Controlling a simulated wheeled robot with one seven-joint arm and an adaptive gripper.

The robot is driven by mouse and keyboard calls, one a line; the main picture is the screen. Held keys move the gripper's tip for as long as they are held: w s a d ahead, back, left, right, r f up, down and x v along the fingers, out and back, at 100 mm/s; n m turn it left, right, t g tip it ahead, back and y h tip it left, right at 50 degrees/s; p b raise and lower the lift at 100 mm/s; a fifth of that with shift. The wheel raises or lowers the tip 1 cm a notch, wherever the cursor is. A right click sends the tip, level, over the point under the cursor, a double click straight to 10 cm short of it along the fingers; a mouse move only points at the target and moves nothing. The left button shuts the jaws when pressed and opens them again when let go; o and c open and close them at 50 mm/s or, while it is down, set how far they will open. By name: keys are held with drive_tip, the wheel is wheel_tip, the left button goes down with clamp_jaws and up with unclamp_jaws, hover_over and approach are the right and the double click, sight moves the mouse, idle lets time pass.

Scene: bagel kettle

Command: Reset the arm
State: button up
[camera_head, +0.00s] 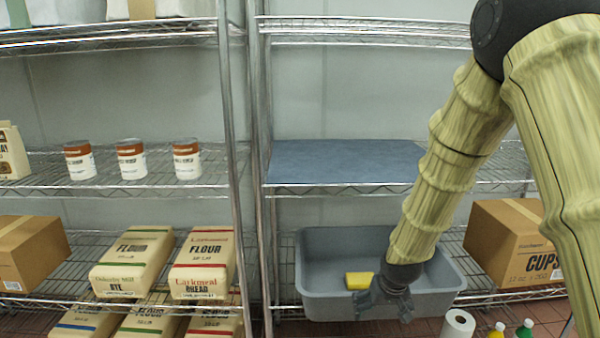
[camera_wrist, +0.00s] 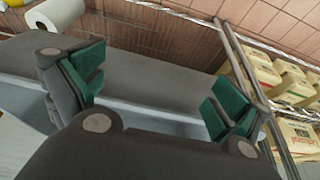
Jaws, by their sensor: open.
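My arm reaches down from the upper right in the head view. My gripper (camera_head: 385,300) is at the front of the grey tub (camera_head: 320,238) on the right rack. In the wrist view my gripper (camera_wrist: 155,95) shows its two green-padded fingers spread wide apart, with nothing between them. The tub's grey wall shows behind the fingers. A yellow sponge-like block (camera_head: 359,281) is in the tub, just left of my gripper and partly behind it in the head view. I cannot tell whether the gripper touches the tub.
A blue mat (camera_head: 340,160) lies on the shelf above the tub. A cups box (camera_head: 515,245) stands right of it. Flour bags (camera_head: 203,262) and cans (camera_head: 132,160) fill the left rack. A paper roll (camera_head: 457,324) and bottles (camera_head: 525,329) are low at the right.

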drive_tip(key=s+f+g, duration=0.2)
drive_tip(key=s+f, duration=1.7)
drive_tip(key=f, duration=0.2)
drive_tip(key=s+d+f+g, duration=0.1)
drive_tip(key=s+f, duration=0.3)
drive_tip(key=s, duration=0.7)
drive_tip(key=s+d+f+g, duration=0.1)
drive_tip(key=s+f, duration=0.4)
drive_tip(key=s, duration=0.6)
wheel_tip(320, 180, up, 16)
drive_tip(key=p, duration=1.6)
drive_tip(key=shift+r+m, duration=0.15)
drive_tip(key=shift+m, duration=0.25)
